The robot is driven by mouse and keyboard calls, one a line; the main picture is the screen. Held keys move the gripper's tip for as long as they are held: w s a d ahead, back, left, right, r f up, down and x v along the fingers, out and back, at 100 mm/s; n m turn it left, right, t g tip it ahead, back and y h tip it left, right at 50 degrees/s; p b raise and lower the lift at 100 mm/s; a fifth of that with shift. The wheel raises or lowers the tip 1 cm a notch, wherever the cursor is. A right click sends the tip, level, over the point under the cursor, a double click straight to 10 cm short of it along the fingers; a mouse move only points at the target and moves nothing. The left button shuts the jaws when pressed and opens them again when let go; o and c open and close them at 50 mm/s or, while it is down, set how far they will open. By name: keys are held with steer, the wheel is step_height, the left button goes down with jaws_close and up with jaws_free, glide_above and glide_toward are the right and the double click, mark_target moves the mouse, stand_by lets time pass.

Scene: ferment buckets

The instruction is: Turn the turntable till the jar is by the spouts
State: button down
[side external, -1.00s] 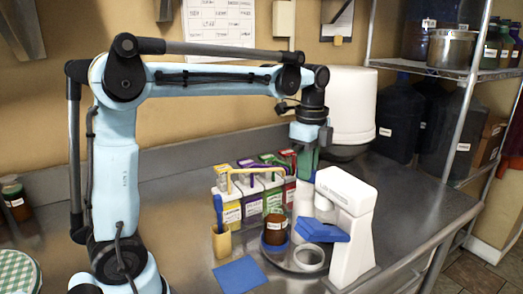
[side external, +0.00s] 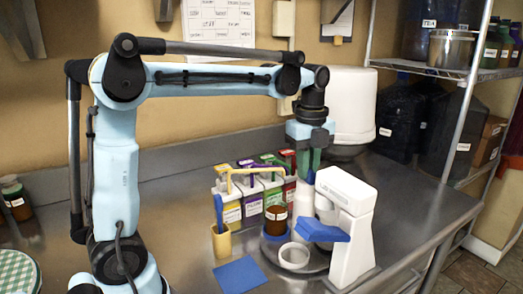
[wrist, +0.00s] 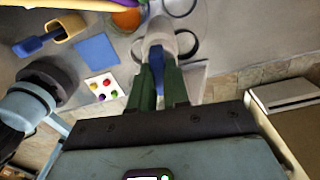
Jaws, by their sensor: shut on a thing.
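The turntable (side external: 270,254) is a grey disc on the steel bench, partly hidden. The amber jar (side external: 275,219) with a white label stands at its back left, close in front of the spouts (side external: 245,173) on the carton rack. Its orange top also shows in the wrist view (wrist: 127,18). My gripper (side external: 308,180) points down over the disc's back right. Whether this piece joins the turntable is hidden.
A white ring-shaped dish (side external: 294,256) sits at the turntable's front.

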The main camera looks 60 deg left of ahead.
steer(key=shift+m, duration=3.8)
steer(key=c, duration=1.1)
jaws_free()
step_height(320, 180, up, 12)
steer(key=shift+r, duration=0.1)
